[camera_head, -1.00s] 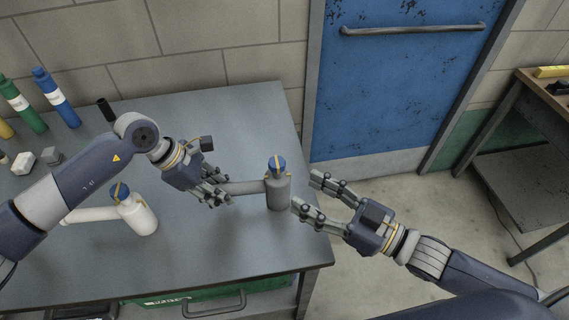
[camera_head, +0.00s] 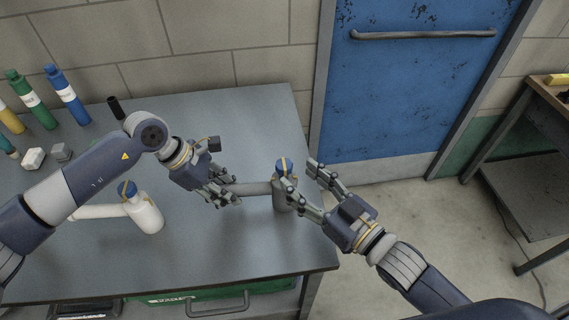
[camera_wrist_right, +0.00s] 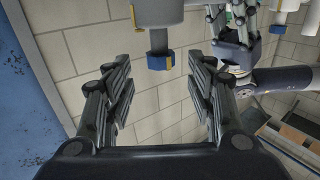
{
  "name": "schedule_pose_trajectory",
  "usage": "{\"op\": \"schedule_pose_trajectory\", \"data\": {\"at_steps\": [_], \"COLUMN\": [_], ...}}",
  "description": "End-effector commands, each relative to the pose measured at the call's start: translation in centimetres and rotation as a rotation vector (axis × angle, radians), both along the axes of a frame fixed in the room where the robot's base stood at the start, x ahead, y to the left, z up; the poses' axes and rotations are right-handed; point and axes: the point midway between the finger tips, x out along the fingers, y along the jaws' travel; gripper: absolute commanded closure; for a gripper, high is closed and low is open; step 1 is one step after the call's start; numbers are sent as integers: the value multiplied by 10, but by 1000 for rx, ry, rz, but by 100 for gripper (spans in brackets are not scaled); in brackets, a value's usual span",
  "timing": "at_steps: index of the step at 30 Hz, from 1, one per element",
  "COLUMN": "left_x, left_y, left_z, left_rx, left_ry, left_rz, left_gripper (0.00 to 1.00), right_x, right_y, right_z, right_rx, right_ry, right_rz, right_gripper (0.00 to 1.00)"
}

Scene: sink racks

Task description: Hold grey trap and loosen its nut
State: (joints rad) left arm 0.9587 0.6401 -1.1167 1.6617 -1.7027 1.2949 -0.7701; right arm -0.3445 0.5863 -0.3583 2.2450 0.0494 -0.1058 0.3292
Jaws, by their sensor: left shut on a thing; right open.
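The grey trap (camera_head: 281,200) stands upright near the bench's right edge, with a blue nut (camera_head: 284,166) with a yellow mark on top. My left gripper (camera_head: 228,196) is shut on the trap's side pipe (camera_head: 254,188). My right gripper (camera_head: 300,175) is open at the trap's right, one finger in front of its body and hiding part of it. In the right wrist view, which looks upside down, the blue nut (camera_wrist_right: 159,52) hangs from the grey body (camera_wrist_right: 158,14), between my spread right fingers (camera_wrist_right: 160,68) and apart from them.
A white trap (camera_head: 147,216) with a blue nut stands at the left on the grey bench (camera_head: 235,250). Several bottles, including a blue one (camera_head: 69,100), stand at the back left. A blue door (camera_head: 400,90) is behind, and a wooden-topped table (camera_head: 545,95) at the right.

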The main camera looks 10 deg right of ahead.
Motion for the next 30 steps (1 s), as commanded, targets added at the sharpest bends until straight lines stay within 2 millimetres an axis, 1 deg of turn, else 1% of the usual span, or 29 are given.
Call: {"op": "schedule_pose_trajectory", "data": {"at_steps": [1, 6, 12, 17, 25, 26, 27, 29, 30], "left_x": [0, 0, 0, 0, 0, 0, 0, 0, 0], "left_y": [0, -1, 0, 0, 0, 0, 0, 0, 0], "left_z": [1, 1, 1, 1, 1, 1, 1, 1, 1], "left_rx": [-2, -2, -2, -1, -1, -1, -1, -1, -1], "left_ry": [-1, -1, -1, -1, -1, -1, -1, -1, -1], "left_rz": [0, 0, 0, 0, 0, 0, 0, 0, 0], "left_gripper": [95, 95, 95, 95, 95, 95, 95, 95, 95], "right_x": [7, 28, 44, 50, 50, 50, 50, 50, 50], "right_y": [5, 18, 29, 33, 33, 33, 33, 33, 33], "right_z": [1, 1, 1, 0, 0, 0, 0, 0, 0], "right_rx": [2, 2, 1, 0, 0, 0, 0, 0, 0], "right_ry": [-3, -3, -2, 0, 0, 0, 0, 0, 0], "right_rz": [0, 0, 1, 1, 1, 1, 1, 1, 1], "right_gripper": [49, 49, 49, 49, 49, 56, 65, 78, 88]}}
